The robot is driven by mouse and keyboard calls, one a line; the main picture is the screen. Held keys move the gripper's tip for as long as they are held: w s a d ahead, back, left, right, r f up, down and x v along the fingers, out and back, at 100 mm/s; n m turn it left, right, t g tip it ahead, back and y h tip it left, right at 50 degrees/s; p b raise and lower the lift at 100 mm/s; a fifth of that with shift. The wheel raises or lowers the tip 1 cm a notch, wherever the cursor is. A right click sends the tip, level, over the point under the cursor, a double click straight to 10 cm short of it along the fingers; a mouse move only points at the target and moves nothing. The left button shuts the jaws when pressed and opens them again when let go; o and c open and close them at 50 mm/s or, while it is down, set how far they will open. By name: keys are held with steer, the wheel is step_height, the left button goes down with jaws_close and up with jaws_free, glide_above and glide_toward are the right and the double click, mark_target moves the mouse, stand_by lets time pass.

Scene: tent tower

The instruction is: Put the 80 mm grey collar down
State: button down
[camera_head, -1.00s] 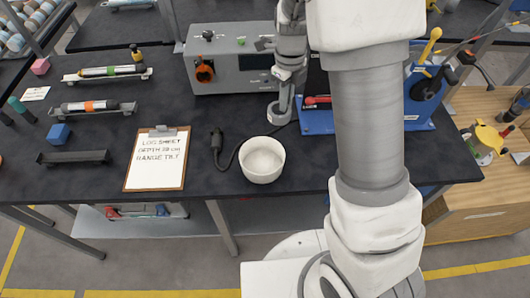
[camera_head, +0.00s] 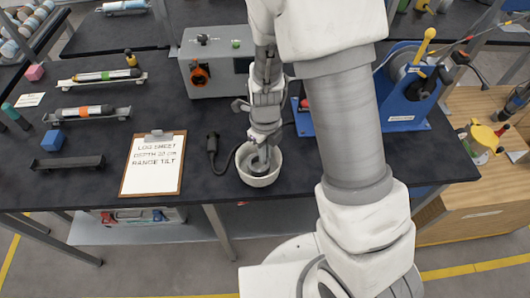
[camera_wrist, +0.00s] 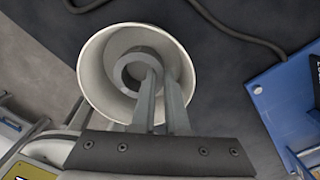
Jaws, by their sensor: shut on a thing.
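The grey collar (camera_wrist: 132,62) is a short thick ring, seen nearly end-on inside the outline of the white bowl in the wrist view. My gripper (camera_wrist: 156,74) is shut on the near right wall of the collar. The white bowl (camera_wrist: 92,75) is round and deep; it also stands near the front edge of the dark bench in the head view (camera_head: 262,182). There, my gripper (camera_head: 261,155) reaches down into the bowl's mouth and partly hides the collar. I cannot tell whether the collar touches the bowl's floor.
A black handset with a cable (camera_head: 212,150) lies just left of the bowl. A clipboard (camera_head: 153,165) lies further left. A grey control box (camera_head: 205,70) stands behind. A blue winch stand (camera_head: 405,100) is to the right. The bench's front edge is close to the bowl.

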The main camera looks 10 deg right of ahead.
steer(key=shift+f, duration=0.1)
steer(key=c, duration=1.2)
jaws_free()
step_height(320, 180, up, 13)
steer(key=p, duration=0.2)
steer(key=shift+s+d+r+n+t, duration=1.2)
steer(key=shift+s+r+n, duration=1.5)
steer(key=shift+n, duration=1.9)
steer(key=shift+s+d+r+n+t, duration=0.65)
steer(key=shift+s+d+r+n, duration=1.2)
steer(key=shift+r+n, duration=2.1)
steer(key=shift+s+d+r+n+t, duration=1.15)
steer(key=shift+s+r+n, duration=1.25)
steer(key=shift+n, duration=2.85)
